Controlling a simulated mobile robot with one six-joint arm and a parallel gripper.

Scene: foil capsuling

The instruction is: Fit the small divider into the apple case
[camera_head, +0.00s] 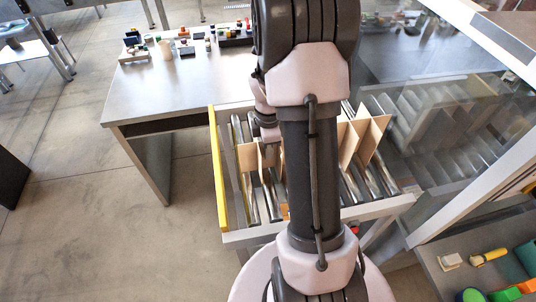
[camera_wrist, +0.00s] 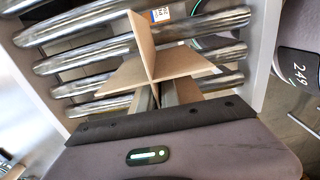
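A small divider (camera_head: 247,158) of crossed tan card panels is at my gripper (camera_head: 268,137), over the left part of the roller conveyor. In the wrist view, the same divider (camera_wrist: 143,73) stands at the fingertips of my gripper (camera_wrist: 166,95). The fingers lie on either side of one panel and appear closed on it. The rollers show behind and under the divider; I cannot tell whether it touches them. A larger crossed divider (camera_head: 375,132) stands further right, partly behind my arm. I cannot make out an apple case; my arm hides the middle of the conveyor.
The roller conveyor (camera_head: 262,234) has a yellow rail (camera_head: 217,170) on its left. A grey table (camera_head: 175,92) with several small items stands behind it. A glass-sided machine (camera_head: 440,110) is at the right. A bench with tools (camera_head: 440,285) is at the lower right.

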